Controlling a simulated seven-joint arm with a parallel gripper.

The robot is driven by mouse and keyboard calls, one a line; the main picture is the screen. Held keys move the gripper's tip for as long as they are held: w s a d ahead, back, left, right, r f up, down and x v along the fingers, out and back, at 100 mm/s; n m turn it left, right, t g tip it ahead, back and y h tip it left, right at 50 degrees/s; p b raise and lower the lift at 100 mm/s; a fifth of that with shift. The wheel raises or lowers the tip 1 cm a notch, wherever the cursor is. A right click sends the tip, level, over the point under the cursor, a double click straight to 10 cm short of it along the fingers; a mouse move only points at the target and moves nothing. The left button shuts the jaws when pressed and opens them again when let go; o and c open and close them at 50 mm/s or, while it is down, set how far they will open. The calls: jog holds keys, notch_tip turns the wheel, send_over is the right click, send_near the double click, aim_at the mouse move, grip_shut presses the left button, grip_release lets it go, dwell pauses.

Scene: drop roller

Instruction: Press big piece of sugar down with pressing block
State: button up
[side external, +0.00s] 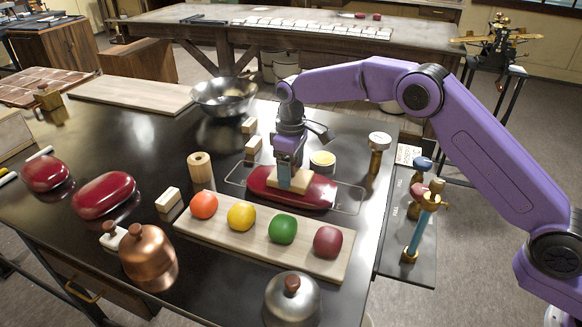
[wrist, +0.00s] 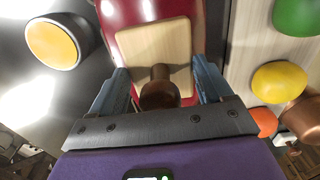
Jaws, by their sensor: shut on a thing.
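The big piece of sugar (side external: 320,196) is a long, glossy dark red slab lying on a thin clear-edged tray (side external: 350,208). It also shows in the wrist view (wrist: 122,12). The pressing block (side external: 303,183) is a pale wooden plate lying over the middle of the red piece, apparently touching it. In the wrist view the plate (wrist: 145,42) has a dark brown knob (wrist: 160,92) between my fingers. My gripper (side external: 290,178) points down and is shut on this knob. The block's underside is hidden.
A board (side external: 265,238) with orange, yellow, green and dark red balls stands in front. A metal dome (side external: 292,300) and copper pot (side external: 148,255) are nearer. A yellow-topped tin (side external: 322,160) and stamp (side external: 379,150) stand close behind. Other red pieces (side external: 103,195) lie left.

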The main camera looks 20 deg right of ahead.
jog(key=shift+r, duration=3.45)
jog(key=s+d+r+m, duration=0.1)
jog(key=s+d+r, duration=0.1)
jog(key=d, duration=0.6)
jog(key=s+d+r+m, duration=0.2)
jog(key=d, duration=0.5)
jog(key=s+d+m, duration=0.2)
jog(key=s+d, duration=0.9)
jog(key=shift+d+m, duration=0.2)
jog(key=shift+m, duration=0.1)
jog(key=shift+a, duration=0.1)
